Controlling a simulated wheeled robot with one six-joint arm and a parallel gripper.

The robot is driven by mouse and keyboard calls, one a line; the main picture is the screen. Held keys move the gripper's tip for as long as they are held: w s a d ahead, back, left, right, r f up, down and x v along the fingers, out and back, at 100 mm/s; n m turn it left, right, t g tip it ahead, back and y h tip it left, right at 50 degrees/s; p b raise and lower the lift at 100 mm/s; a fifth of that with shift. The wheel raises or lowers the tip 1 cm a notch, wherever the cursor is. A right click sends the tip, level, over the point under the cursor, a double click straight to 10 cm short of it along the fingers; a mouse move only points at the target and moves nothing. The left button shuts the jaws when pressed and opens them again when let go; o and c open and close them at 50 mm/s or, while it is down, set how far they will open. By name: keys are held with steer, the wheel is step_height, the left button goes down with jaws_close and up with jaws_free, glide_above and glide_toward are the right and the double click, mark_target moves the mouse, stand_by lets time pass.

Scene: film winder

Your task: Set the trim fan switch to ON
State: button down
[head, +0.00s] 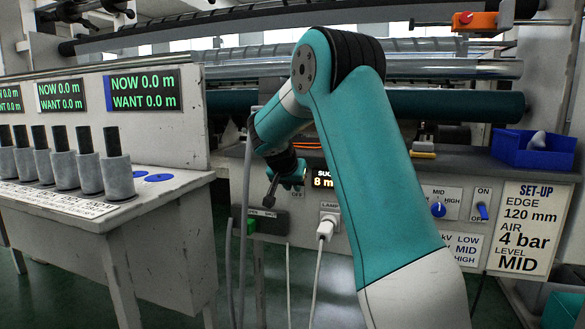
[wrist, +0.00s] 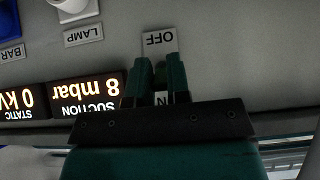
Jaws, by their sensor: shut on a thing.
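My gripper (head: 291,178) is at the front panel, just left of the suction display, in the head view. In the wrist view, which is upside down, my gripper (wrist: 159,72) has its two dark green fingers close together over a switch plate. The plate's OFF label (wrist: 159,40) shows beyond the fingertips, and its ON label (wrist: 162,98) is partly covered between the fingers. The OFF label (head: 297,193) also shows below the gripper in the head view. The fingers are shut on the switch lever, which they hide, so its position and name cannot be read.
The suction display (wrist: 88,92) reads 8 mbar beside the fingers. Further right are a blue knob (head: 438,209), another switch (head: 482,210) and a set-up card (head: 524,230).

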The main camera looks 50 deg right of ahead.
steer(key=shift+y+p, duration=0.5)
steer(key=shift+p, duration=0.3)
steer(key=c, duration=1.1)
jaws_free()
steer(key=shift+d+r, duration=0.1)
steer(key=shift+r, duration=0.1)
steer(key=shift+a+r, duration=0.3)
steer(key=p+v, duration=0.4)
steer(key=v, duration=1.2)
steer(key=shift+s+a+r, duration=0.1)
steer(key=shift+a+r, duration=0.05)
